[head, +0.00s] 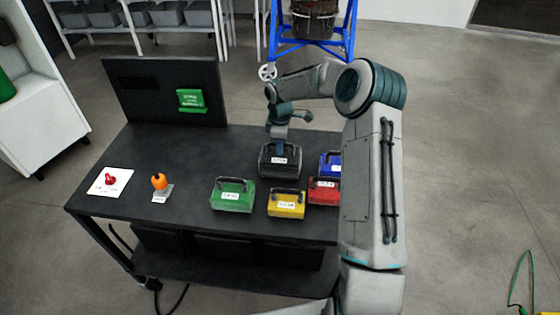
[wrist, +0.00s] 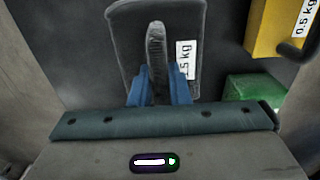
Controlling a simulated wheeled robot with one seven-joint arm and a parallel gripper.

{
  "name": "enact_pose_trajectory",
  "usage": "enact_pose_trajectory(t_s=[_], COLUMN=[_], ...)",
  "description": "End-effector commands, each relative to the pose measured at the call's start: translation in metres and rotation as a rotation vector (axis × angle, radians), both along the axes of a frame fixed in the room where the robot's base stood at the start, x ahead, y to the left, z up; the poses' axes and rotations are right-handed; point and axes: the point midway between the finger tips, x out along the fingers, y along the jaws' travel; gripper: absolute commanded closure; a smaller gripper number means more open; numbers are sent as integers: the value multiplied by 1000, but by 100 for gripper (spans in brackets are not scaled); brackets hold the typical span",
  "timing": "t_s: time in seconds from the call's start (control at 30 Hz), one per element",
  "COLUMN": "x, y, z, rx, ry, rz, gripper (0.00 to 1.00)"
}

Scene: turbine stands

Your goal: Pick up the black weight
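The black weight (head: 279,168) is a dark block with a top handle and a white label, at the back of the weights on the dark bench. My gripper (head: 279,145) comes down on it from above. In the wrist view, the black weight (wrist: 125,45) lies right below the gripper, its handle standing between the two blue fingers (wrist: 158,85). The fingers sit close against both sides of the handle and look shut on it. I cannot tell whether the weight's underside touches the bench.
Green (head: 232,195), yellow (head: 286,204), red (head: 324,191) and blue (head: 330,163) weights stand close in front and right. An orange-knobbed device (head: 160,182) and a red button (head: 110,180) are at left. A dark panel (head: 165,92) stands behind. The bench's left middle is clear.

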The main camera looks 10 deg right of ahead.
Motion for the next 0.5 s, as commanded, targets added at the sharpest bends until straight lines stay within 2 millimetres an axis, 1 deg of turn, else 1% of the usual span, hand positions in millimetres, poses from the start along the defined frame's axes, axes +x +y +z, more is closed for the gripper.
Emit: enact_pose_trajectory(t_s=[0.07,0.33,0.43,0.5], x=[1,2,2,2], y=[0,0,0,0], z=[3,6,15,25], rx=[0,0,-1,0], ry=[-5,-6,-8,-10], rz=[0,-1,-1,-1], gripper=[100,100,100,100])
